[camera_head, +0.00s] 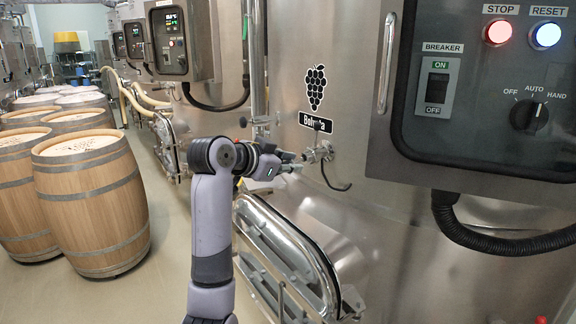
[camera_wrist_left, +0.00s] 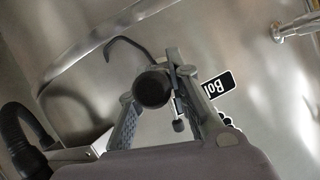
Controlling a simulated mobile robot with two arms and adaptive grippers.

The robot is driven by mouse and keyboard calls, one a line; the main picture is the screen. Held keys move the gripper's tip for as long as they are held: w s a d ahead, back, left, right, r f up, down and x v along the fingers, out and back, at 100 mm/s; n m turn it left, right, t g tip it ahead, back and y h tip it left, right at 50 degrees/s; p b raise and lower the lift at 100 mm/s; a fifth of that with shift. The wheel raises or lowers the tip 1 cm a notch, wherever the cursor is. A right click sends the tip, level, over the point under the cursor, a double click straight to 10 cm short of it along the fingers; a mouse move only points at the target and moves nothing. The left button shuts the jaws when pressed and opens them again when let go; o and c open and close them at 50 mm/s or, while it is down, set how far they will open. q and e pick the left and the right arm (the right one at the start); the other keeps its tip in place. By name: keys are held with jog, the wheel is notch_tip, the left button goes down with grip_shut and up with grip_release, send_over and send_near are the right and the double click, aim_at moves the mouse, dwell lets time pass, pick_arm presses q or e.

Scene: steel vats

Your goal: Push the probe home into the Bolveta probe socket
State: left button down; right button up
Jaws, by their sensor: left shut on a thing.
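The Bolveta vat (camera_head: 290,100) carries a grape logo above a black name plate (camera_head: 314,122). Just below the plate, a small steel socket fitting (camera_head: 318,153) stands out from the vat wall, with a dark cable curving down beside it. My left gripper (camera_head: 292,161) is at this fitting, its fingers pointing at the wall. In the left wrist view its fingers (camera_wrist_left: 158,97) are shut on the probe, whose round black end (camera_wrist_left: 153,88) faces the camera. The far end of the probe is hidden, so I cannot tell how deep it sits. My right gripper is not in view.
A control box (camera_head: 480,90) with lit STOP and RESET buttons juts out at the right. An oval hatch (camera_head: 290,250) projects below the fitting. Several wooden barrels (camera_head: 95,200) stand at the left, with open floor between them and the vats.

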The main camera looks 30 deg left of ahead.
pick_arm(q)
jog(key=shift+w+d+r, duration=0.15)
jog(key=shift+w+r, duration=0.2)
jog(key=shift+w, duration=0.15)
jog(key=shift+r+p, duration=0.1)
jog(key=shift+p, duration=0.2)
jog(key=c, duration=1.8)
grip_release()
jog(key=shift+c, duration=0.2)
jog(key=o, duration=0.4)
jog(key=shift+w+d+f, duration=0.25)
jog(key=shift+w+f, duration=0.05)
jog(key=shift+w, duration=0.1)
jog(key=shift+s+a, duration=0.1)
jog(key=shift+s, duration=0.05)
jog(key=v, duration=1.1)
jog(key=shift+s+r, duration=0.1)
jog(key=shift+s, duration=0.3)
